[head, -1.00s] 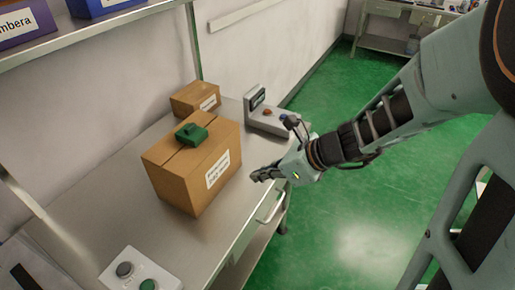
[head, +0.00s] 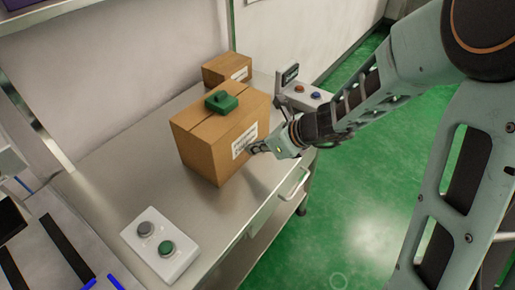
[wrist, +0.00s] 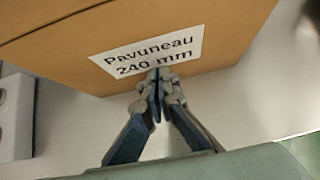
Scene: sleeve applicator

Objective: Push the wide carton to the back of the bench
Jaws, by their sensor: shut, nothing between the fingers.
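The wide carton (head: 212,148) is a brown box standing upright on the metal bench (head: 150,185). Its front face carries a white label, which reads "Pavuneau 240 mm" in the wrist view (wrist: 148,52). A green block-like object (head: 221,101) lies on top of it. My gripper (head: 254,149) is shut and empty, with its fingertips at the label on the carton's front face. In the wrist view the closed fingertips (wrist: 158,80) overlap the label's lower edge and look to be touching or very close to it.
A smaller brown carton (head: 228,70) stands behind the wide one, near the wall. A grey device with buttons (head: 304,97) sits at the bench's far right end. A white two-button box (head: 160,246) is at the near left. Bare bench lies left of the carton.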

